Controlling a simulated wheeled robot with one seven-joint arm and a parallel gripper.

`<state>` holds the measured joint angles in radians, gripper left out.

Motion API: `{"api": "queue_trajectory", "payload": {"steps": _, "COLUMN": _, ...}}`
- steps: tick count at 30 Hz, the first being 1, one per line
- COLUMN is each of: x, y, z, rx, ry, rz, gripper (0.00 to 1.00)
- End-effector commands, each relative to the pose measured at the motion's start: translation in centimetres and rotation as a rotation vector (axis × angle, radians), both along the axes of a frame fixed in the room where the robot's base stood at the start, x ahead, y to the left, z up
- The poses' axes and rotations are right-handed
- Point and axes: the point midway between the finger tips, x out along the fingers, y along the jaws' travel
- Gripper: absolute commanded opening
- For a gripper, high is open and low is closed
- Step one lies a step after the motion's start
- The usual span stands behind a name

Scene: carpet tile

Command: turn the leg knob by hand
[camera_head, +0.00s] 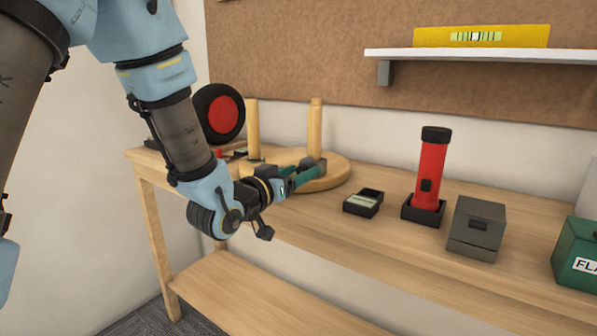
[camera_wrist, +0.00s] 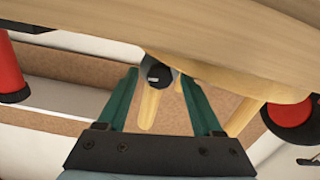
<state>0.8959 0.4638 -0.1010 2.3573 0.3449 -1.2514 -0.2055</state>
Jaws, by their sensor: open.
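A round wooden stool seat (camera_head: 335,178) lies upside down on the workbench with its legs pointing up. The near leg (camera_head: 315,125) stands in a dark grey fitting at its foot. In the wrist view, the dark round knob (camera_wrist: 158,75) with a small pale mark sits at the base of that leg (camera_wrist: 149,108). My gripper (camera_head: 303,173) reaches low over the seat toward the leg foot. In the wrist view my gripper (camera_wrist: 159,76) is open, its teal fingers on either side of the knob with visible gaps. I cannot tell whether the fingertips touch anything.
A second leg (camera_head: 253,130) stands farther left, near a black wheel with a red hub (camera_head: 222,115). The bench front (camera_head: 400,255) is clear.

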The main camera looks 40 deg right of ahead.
Motion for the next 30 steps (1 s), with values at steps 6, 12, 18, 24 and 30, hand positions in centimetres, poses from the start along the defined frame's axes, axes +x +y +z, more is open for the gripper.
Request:
{"api": "queue_trajectory", "payload": {"steps": 6, "x": -0.01, "y": 0.02, "z": 0.01, "rx": 0.0, "ry": 0.0, "rz": 0.0, "gripper": 0.61}}
{"api": "queue_trajectory", "payload": {"steps": 12, "x": -0.02, "y": 0.02, "z": 0.02, "rx": 0.0, "ry": 0.0, "rz": 0.0, "gripper": 0.38}}
{"api": "queue_trajectory", "payload": {"steps": 18, "x": -0.03, "y": 0.03, "z": 0.02, "rx": 0.0, "ry": 0.0, "rz": 0.0, "gripper": 0.16}}
{"api": "queue_trajectory", "payload": {"steps": 24, "x": -0.03, "y": 0.03, "z": 0.02, "rx": 0.0, "ry": 0.0, "rz": 0.0, "gripper": 0.0}}
{"api": "queue_trajectory", "payload": {"steps": 30, "x": -0.03, "y": 0.03, "z": -0.01, "rx": 0.001, "ry": -0.004, "rz": -0.001, "gripper": 0.0}}
